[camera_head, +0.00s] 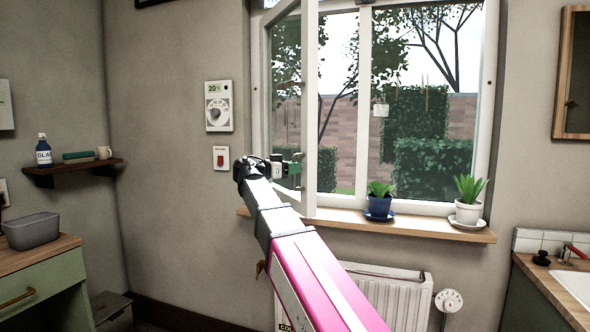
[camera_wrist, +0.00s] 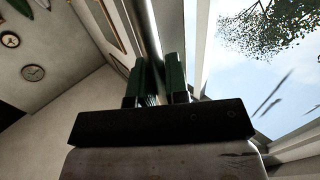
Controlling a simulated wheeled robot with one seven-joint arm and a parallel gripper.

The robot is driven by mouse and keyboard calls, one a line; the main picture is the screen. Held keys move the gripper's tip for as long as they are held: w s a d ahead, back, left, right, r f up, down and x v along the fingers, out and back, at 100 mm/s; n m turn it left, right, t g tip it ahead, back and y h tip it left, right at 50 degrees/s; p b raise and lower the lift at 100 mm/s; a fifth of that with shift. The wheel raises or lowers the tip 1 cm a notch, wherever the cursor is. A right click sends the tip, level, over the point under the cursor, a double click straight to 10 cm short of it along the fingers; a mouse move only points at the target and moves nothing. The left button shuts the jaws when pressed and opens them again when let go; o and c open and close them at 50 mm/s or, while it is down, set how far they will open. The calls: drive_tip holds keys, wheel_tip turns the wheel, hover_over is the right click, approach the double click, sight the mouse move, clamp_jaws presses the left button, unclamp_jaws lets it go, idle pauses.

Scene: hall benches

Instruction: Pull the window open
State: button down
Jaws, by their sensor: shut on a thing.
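The white-framed window (camera_head: 308,110) is in the middle of the head view. Its left sash stands swung inward at an angle, with its free edge toward me. My gripper (camera_head: 291,166) is at the lower part of the sash, on its left side. In the wrist view my gripper (camera_wrist: 160,80) has its two dark green fingers on either side of a narrow, greyish bar, which looks like the window handle (camera_wrist: 150,35). The fingers are shut on it. In the head view the wrist and fingers hide most of the handle.
The sill (camera_head: 400,227) holds a blue-potted plant (camera_head: 379,205) and a white-potted plant (camera_head: 468,212), right of the sash. A radiator (camera_head: 385,295) is below. A thermostat (camera_head: 218,106) and a red switch (camera_head: 221,157) are on the wall to the left. A small shelf (camera_head: 75,170) juts out farther left.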

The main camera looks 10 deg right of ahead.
drive_tip(key=c, duration=1.1)
unclamp_jaws()
drive_tip(key=shift+c, duration=0.2)
drive_tip(key=v, duration=1.1)
drive_tip(key=d+f+n+g+y, duration=0.1)
drive_tip(key=d+f+n+y, duration=0.4)
drive_tip(key=f, duration=1.1)
drive_tip(key=d+f+n+y, duration=0.3)
drive_tip(key=d+f+n, duration=0.3)
drive_tip(key=f, duration=1)
drive_tip(key=s+d+f+n+g+y, duration=0.1)
drive_tip(key=s+f+y, duration=0.2)
drive_tip(key=s+f, duration=0.2)
drive_tip(key=s+d+f+n+g+y, duration=0.1)
drive_tip(key=s+f, duration=0.5)
drive_tip(key=f, duration=0.6)
drive_tip(key=s+d+f+n+g+y, duration=0.1)
drive_tip(key=s+d+f+n+y, duration=0.1)
drive_tip(key=s+f+y, duration=0.3)
wheel_tip(320, 180, down, 5)
drive_tip(key=shift+s+d+r+g, duration=0.3)
drive_tip(key=shift+s+d, duration=0.15)
drive_tip(key=shift+d, duration=0.1)
